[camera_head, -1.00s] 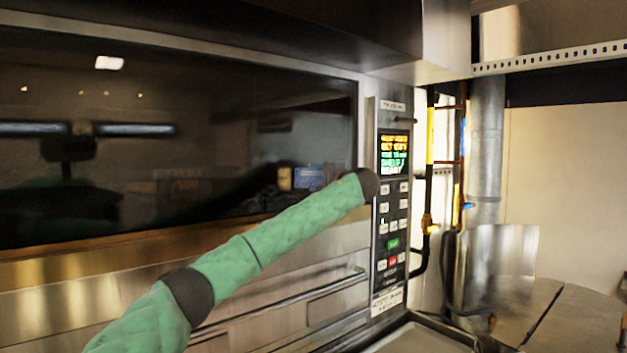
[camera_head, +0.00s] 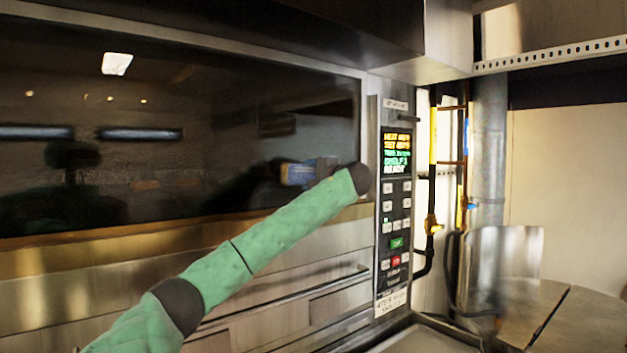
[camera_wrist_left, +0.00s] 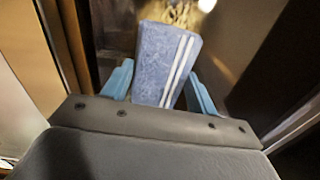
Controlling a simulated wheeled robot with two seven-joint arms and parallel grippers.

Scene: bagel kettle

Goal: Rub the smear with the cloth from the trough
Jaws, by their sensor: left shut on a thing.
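My left gripper (camera_wrist_left: 163,78) is shut on a folded blue cloth (camera_wrist_left: 164,55) with white stripes. The cloth stands out between its two light blue fingers in the left wrist view. In the head view my green-sleeved left arm reaches up from the lower left to the oven's dark glass (camera_head: 150,150), ending close to the glass's right edge. The trough is not clearly seen. My right gripper is out of view.
A control panel (camera_head: 396,200) with a lit display stands just right of my wrist. A long bar handle (camera_head: 290,292) runs below the glass. Pipes (camera_head: 488,140) and a round metal top (camera_head: 580,320) are at the right. The glass carries reflections of lights.

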